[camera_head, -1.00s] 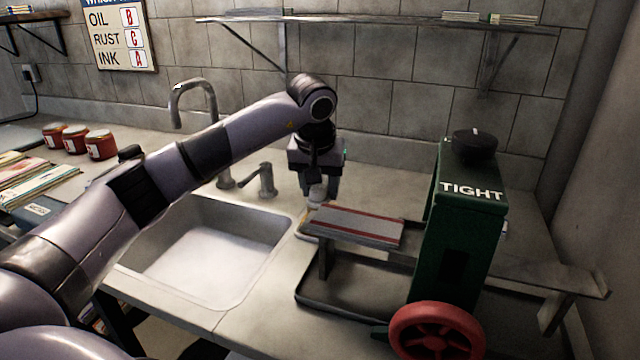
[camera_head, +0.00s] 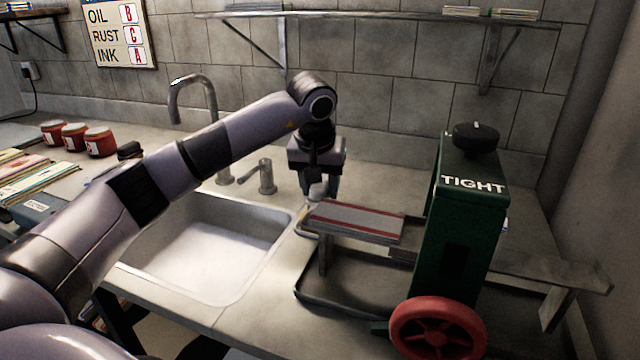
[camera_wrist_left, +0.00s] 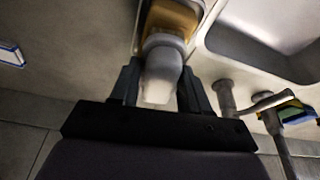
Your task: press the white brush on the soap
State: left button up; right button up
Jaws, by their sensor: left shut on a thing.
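My left gripper (camera_head: 318,192) points down at the right rim of the sink. Its fingers are shut on the white brush (camera_wrist_left: 162,75), whose pale rounded handle shows between them in the left wrist view. A tan-yellow block (camera_wrist_left: 172,20), which looks like the soap, shows at the brush's far end. The brush overlaps it in that view, and I cannot tell whether they are pressed together. My right gripper is not in view.
The sink (camera_head: 190,293) is left of the gripper, with a faucet (camera_head: 195,95) behind it. A striped raised board (camera_head: 355,222) and a green press marked TIGHT (camera_head: 455,235) with a red wheel (camera_head: 438,330) stand close on the right. Red jars (camera_head: 75,137) stand far left.

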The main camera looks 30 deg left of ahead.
pick_arm(q)
jog(key=shift+f, duration=0.45)
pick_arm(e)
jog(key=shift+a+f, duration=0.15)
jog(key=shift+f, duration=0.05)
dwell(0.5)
pick_arm(q)
notch_tip(320, 180, up, 2)
jog(key=shift+r+p, duration=0.15)
jog(key=shift+p, duration=0.75)
notch_tip(320, 180, up, 3)
jog(key=p, duration=0.3)
jog(key=shift+r, duration=0.15)
jog(key=shift+r+p, duration=0.8)
jog(key=shift+p, duration=0.05)
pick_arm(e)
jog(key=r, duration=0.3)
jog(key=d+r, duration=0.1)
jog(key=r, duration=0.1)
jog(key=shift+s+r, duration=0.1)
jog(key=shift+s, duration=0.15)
pick_arm(q)
jog(key=shift+f, duration=0.1)
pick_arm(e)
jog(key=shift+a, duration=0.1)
